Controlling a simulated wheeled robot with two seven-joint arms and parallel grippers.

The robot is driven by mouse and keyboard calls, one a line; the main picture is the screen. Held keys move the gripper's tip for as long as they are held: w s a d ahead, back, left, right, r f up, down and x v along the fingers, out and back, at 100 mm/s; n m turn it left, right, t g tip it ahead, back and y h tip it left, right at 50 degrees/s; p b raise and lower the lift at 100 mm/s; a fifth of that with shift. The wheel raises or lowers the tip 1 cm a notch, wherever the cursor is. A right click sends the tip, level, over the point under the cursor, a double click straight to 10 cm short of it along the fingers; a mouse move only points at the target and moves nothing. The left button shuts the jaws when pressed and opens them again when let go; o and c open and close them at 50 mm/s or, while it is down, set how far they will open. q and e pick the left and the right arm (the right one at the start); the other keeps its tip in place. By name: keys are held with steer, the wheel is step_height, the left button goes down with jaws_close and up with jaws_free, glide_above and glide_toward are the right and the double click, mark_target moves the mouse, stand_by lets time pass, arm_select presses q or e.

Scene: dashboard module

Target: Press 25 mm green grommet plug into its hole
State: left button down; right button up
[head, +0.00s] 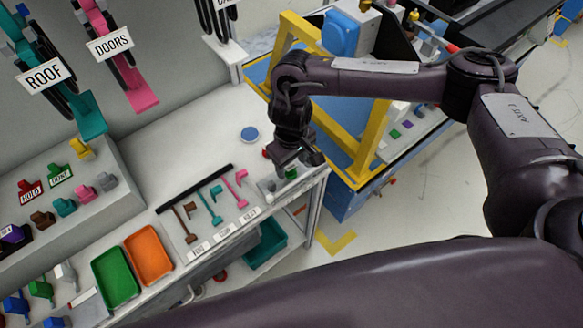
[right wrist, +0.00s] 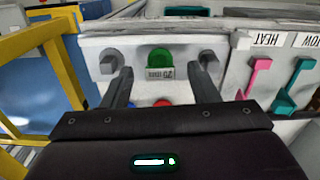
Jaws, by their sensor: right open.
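The green grommet plug (head: 291,173) is at the right end of the white workbench, under my right gripper (head: 297,160). In the right wrist view the green plug (right wrist: 160,58) stands on a light panel, above a small label (right wrist: 159,73) reading upside down. My right gripper (right wrist: 159,66) is open, with one finger on each side of the plug and a gap on both sides. I cannot tell how far the fingertips are above the panel. The plug's hole cannot be made out. My left gripper is not in view.
A yellow frame (head: 352,176) rises close to the right. Red and blue pieces (right wrist: 188,102) show near the palm.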

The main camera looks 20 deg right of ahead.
mark_target(292, 167)
steer(key=shift+r, duration=2.25)
